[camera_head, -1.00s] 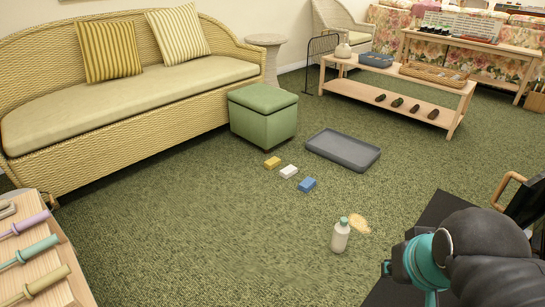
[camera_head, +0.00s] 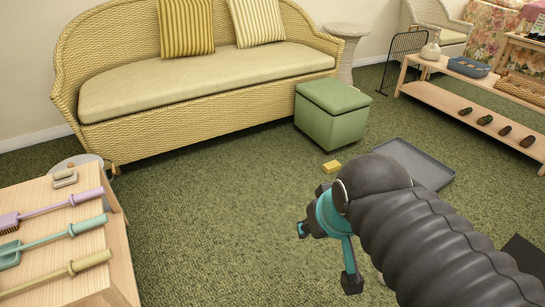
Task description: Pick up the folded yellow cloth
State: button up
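The folded yellow cloth (camera_head: 331,166) is a small yellow block shape lying on the green carpet. It is in front of the green ottoman and left of the grey tray. My gripper (camera_head: 326,256), black and teal, is in front of my dark arm, nearer to the camera than the cloth and well apart from it. Its two fingers look spread with nothing between them. The white and blue pieces beside the cloth and the bottle are not visible now; my arm covers that area.
The green ottoman (camera_head: 331,116) stands behind the cloth, by the wicker sofa (camera_head: 180,130). The grey tray (camera_head: 432,176) lies to its right, partly behind my arm. A wooden table (camera_head: 112,240) with brushes stands front left. Carpet between is clear.

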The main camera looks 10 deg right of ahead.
aim_at(333, 166)
jog(key=u, duration=0.45)
jog(key=i, duration=1.55)
jog(key=z, duration=0.55)
jog(key=i, duration=0.95)
jog(key=z, duration=1.4)
jog(key=i, duration=0.35)
jog(key=z, duration=0.3)
